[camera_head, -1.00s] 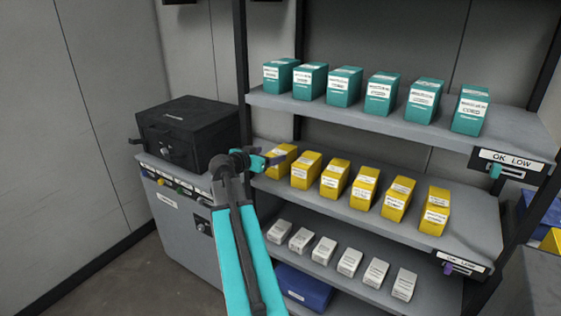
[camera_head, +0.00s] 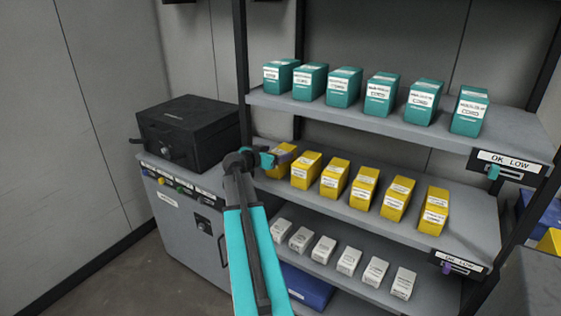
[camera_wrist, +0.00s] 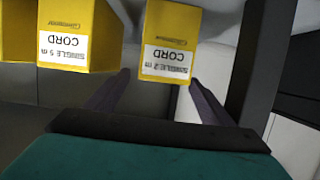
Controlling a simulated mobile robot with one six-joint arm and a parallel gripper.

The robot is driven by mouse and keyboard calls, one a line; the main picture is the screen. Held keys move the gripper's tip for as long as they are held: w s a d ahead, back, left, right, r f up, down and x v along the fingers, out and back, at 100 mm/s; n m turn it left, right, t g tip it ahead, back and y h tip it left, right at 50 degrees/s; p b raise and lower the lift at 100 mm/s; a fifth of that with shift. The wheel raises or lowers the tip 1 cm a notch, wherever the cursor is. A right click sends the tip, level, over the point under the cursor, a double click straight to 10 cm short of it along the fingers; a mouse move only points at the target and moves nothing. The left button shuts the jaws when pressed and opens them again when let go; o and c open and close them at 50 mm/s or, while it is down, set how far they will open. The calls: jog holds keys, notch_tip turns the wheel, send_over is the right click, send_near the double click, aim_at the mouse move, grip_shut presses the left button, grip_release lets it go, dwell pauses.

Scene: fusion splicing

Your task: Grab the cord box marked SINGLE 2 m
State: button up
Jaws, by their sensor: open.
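The SINGLE 2 m cord box (camera_wrist: 168,45) is yellow with a white label, which reads upside down in the wrist view. It appears to be the leftmost yellow box (camera_head: 281,168) on the middle shelf in the head view, partly covered by my gripper (camera_head: 284,155). My gripper also shows in the wrist view (camera_wrist: 158,78), open, with a dark finger on each side of the box's label end. How far the fingers reach along the box is unclear. A yellow box marked SINGLE 5 m (camera_wrist: 77,40) stands just beside it, outside the fingers.
More yellow boxes (camera_head: 335,180) continue right along the middle shelf (camera_head: 460,225). Teal boxes (camera_head: 383,95) stand above and white boxes (camera_head: 323,250) below. A dark rack post (camera_head: 242,60) is close by my gripper. A black case (camera_head: 188,130) sits on a grey cabinet (camera_head: 180,225) at left.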

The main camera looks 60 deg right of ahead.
jog(key=shift+x, duration=1.2)
jog(key=c, duration=1.3)
jog(key=shift+r, duration=0.2)
jog(key=shift+r+b, duration=0.35)
jog(key=shift+r, duration=1.1)
jog(key=a+b, duration=0.3)
jog(key=a, duration=1.5)
jog(key=shift+r+b, duration=0.1)
jog(key=shift+b, duration=0.25)
jog(key=shift+w, duration=0.1)
